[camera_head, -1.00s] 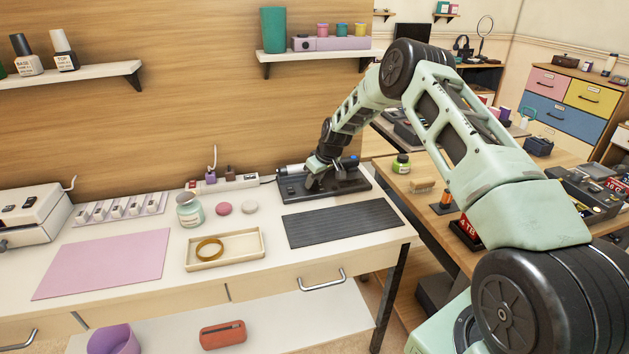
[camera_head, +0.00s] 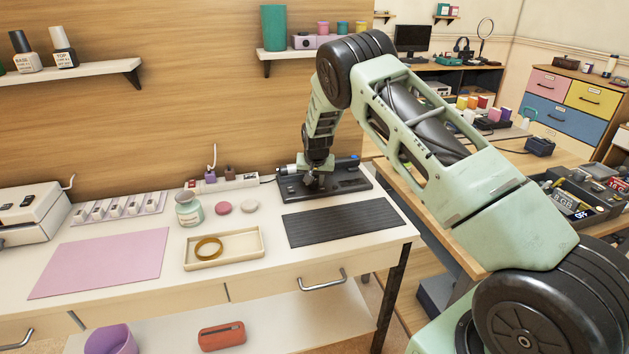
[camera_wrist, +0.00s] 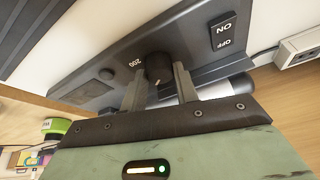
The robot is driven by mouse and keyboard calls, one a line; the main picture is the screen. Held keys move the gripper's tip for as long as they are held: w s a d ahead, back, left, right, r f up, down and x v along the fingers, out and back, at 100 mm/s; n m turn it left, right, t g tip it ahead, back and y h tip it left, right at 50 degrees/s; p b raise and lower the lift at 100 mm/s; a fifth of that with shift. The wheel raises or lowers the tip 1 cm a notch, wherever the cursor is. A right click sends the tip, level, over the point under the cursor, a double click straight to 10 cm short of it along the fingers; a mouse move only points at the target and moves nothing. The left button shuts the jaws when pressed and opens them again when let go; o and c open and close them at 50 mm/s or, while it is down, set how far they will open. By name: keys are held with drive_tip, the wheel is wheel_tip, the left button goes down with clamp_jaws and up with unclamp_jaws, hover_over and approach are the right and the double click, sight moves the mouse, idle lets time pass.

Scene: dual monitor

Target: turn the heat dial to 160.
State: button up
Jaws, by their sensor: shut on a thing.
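The heat dial (camera_wrist: 157,66) is a small black knob on the dark panel of a device (camera_wrist: 100,92), seen in the wrist view. A white "200" is printed just left of it. A pale mark shows on the knob; the number it points to cannot be read. My gripper (camera_wrist: 160,76) has one finger on each side of the dial and is shut on it. In the head view the device (camera_head: 352,184) stands at the back right of the white table, against the wall. My gripper (camera_head: 315,183) is at its left part and hides the dial there.
An ON/OFF switch (camera_wrist: 222,33) is on the same panel. A dark ribbed mat (camera_head: 343,223) lies in front of the device. A power strip (camera_head: 235,182) is to its left. A tray (camera_head: 222,255) with a ring is at front left. A shelf (camera_head: 315,55) hangs above.

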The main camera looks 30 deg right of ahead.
drive_tip(key=shift+m+h, duration=0.3)
drive_tip(key=shift+m, duration=0.5)
drive_tip(key=shift+g, duration=0.3)
drive_tip(key=o, duration=1)
drive_tip(key=shift+r, duration=0.1)
drive_tip(key=b+v, duration=0.1)
drive_tip(key=v, duration=1.6)
drive_tip(key=shift+s+a, duration=0.1)
drive_tip(key=shift+a, duration=0.1)
